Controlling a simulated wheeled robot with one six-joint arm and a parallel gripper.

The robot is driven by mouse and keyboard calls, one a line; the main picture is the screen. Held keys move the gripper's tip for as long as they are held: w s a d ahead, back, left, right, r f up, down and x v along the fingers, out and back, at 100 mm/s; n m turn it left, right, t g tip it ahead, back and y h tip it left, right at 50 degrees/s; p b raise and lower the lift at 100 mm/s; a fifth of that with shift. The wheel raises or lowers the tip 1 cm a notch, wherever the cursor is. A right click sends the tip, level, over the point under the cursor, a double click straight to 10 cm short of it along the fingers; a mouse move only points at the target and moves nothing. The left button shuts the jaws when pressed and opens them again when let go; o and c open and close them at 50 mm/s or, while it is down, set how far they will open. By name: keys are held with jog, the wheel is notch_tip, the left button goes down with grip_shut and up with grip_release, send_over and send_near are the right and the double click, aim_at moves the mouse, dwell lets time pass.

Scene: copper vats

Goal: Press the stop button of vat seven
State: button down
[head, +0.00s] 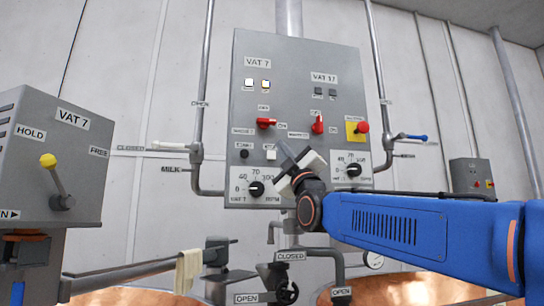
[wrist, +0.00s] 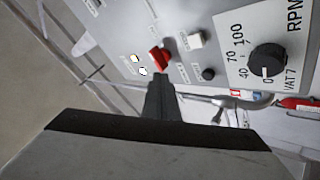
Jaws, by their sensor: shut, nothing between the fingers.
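The grey control panel (head: 300,70) has a VAT 7 column on its left and a VAT 17 column on its right. In the VAT 7 column, a black button (head: 244,153) and a white button (head: 271,155) sit side by side below a red switch (head: 266,123). Their small labels are too blurred to read surely. My gripper (head: 284,148) is shut and empty, just right of the white button. The wrist view shows the shut fingers (wrist: 161,82) near the red switch (wrist: 160,58), with the white button (wrist: 195,40) and black button (wrist: 208,74) to their right. Contact is not visible.
A VAT 7 dial (head: 257,188) lies below the buttons. VAT 17 has its own red switch (head: 317,124) and dial (head: 353,170). A red mushroom button (head: 362,127) sits on a yellow plate. A grey lever box (head: 55,150) stands at left; pipes flank the panel.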

aim_at(274, 157)
jog(key=shift+w+a, duration=0.4)
jog(key=shift+w, duration=0.95)
jog(key=shift+w+a, duration=0.35)
jog(key=shift+w, duration=0.95)
jog(key=shift+w+a, duration=0.4)
jog(key=shift+w, duration=0.95)
jog(key=shift+w, duration=0.1)
jog(key=shift+w+a, duration=0.15)
jog(key=shift+w, duration=0.2)
jog(key=shift+w+a, duration=0.15)
jog(key=shift+w, duration=0.3)
jog(key=shift+s, duration=0.1)
jog(key=shift+s+d, duration=0.3)
jog(key=shift+s, duration=0.5)
jog(key=shift+s+d, duration=0.2)
jog(key=shift+s, duration=0.6)
jog(key=shift+s+d, duration=0.25)
jog(key=shift+s, duration=0.55)
jog(key=shift+s+d, duration=0.2)
jog(key=shift+s, duration=0.6)
